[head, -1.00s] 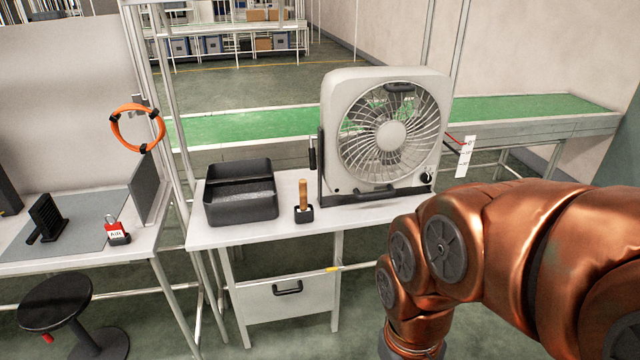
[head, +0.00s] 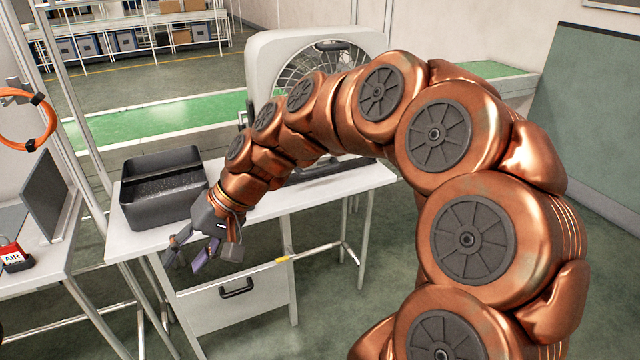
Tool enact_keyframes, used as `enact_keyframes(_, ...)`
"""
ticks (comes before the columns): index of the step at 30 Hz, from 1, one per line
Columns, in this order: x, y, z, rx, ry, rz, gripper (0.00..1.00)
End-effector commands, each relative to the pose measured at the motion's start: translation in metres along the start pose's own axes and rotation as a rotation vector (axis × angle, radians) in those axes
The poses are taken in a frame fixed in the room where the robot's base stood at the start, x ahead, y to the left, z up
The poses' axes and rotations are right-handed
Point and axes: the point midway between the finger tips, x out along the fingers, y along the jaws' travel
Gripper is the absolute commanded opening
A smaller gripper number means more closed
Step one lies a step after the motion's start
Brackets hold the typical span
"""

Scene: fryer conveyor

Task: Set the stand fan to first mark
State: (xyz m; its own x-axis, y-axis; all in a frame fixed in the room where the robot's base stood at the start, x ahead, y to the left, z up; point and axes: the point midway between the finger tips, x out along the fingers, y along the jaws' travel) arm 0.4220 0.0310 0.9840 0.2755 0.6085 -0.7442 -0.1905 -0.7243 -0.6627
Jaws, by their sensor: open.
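The stand fan (head: 267,56) has a pale square housing with a round grille and stands on the table. My arm crosses in front of it and hides most of its lower half. Its control knob is hidden. My gripper (head: 187,257) is open and empty. It points down to the left, at the front edge of the table, below and left of the fan and well apart from it.
A black divided bin (head: 165,205) stands on the left of the white table (head: 140,243). A drawer (head: 270,300) hangs below. An orange hose coil (head: 30,140) and a red AIR lock (head: 12,256) are at left. A green conveyor (head: 150,120) runs behind.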

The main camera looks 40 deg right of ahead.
Motion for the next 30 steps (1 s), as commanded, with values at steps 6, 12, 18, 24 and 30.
enact_keyframes(6,-0.034,0.071,-0.121,0.213,0.290,-0.263,0.45)
enact_keyframes(12,-0.103,0.197,-0.203,0.440,0.604,-0.446,0.45)
enact_keyframes(18,-0.166,0.329,-0.225,0.629,0.864,-0.543,0.45)
enact_keyframes(24,-0.194,0.388,-0.222,0.710,0.976,-0.571,0.45)
enact_keyframes(30,-0.191,0.392,-0.234,0.717,0.987,-0.573,0.45)
